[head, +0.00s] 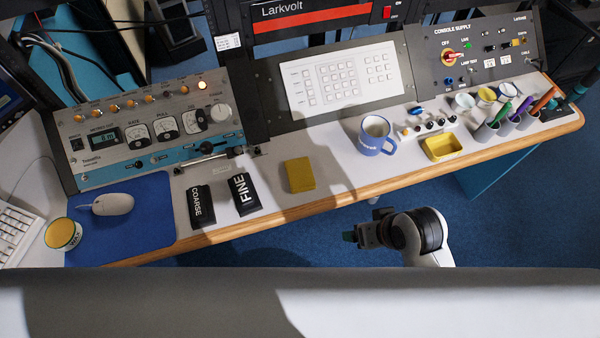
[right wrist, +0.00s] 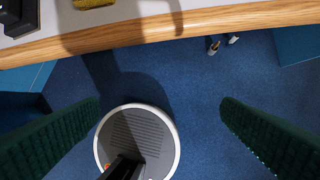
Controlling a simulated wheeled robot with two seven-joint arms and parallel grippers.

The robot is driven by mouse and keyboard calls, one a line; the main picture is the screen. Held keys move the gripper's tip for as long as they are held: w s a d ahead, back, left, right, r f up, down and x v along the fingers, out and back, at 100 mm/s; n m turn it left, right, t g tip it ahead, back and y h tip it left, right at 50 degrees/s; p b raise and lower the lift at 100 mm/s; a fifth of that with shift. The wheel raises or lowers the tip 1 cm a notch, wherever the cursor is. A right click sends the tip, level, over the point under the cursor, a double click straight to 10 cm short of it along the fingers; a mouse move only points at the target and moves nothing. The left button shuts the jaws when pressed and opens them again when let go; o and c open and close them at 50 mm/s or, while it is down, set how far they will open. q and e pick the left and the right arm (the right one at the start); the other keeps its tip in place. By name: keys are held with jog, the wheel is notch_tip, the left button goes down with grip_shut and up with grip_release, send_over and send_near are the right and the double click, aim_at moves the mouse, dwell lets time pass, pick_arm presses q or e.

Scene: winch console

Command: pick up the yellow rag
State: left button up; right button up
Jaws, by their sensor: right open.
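The yellow rag (head: 299,174) lies folded on the console desk, right of the black FINE pedal-like block. In the right wrist view only its edge (right wrist: 92,3) shows at the top, on the desk. My right gripper (head: 350,236) is in front of the desk's wooden edge, to the right of the rag and nearer to me, apart from it. In the right wrist view its two dark green fingers (right wrist: 160,120) are wide apart with nothing between them. My left gripper is in neither view.
The black COARSE block (head: 200,206) and FINE block (head: 243,193) stand left of the rag. A blue mug (head: 375,137) and a yellow tray (head: 427,149) are to its right. The wooden desk edge (head: 330,203) lies between my right gripper and the rag.

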jog(key=w+a+r+n+g+y, duration=0.1)
jog(key=w+a+r, duration=0.1)
jog(key=w+a, duration=0.45)
jog(key=w+a+r+n+g+y, duration=0.15)
jog(key=w+a, duration=0.25)
jog(key=a, duration=0.6)
notch_tip(320, 180, up, 3)
jog(key=m+h, duration=0.2)
jog(key=h, duration=0.2)
send_over(300, 172)
jog(key=shift+g, duration=0.45)
jog(key=f, duration=0.4)
jog(key=f+p, duration=0.1)
jog(key=f, duration=0.1)
jog(key=shift+w+a+f, duration=0.2)
jog(key=shift+w+f, duration=0.05)
jog(key=shift+f, duration=0.15)
jog(key=f, duration=0.4)
jog(key=shift+s+d+f+p, duration=0.15)
jog(key=shift+s+d+p, duration=0.05)
jog(key=shift+s+p, duration=0.15)
jog(key=shift+f, duration=0.55)
jog(key=c, duration=1.1)
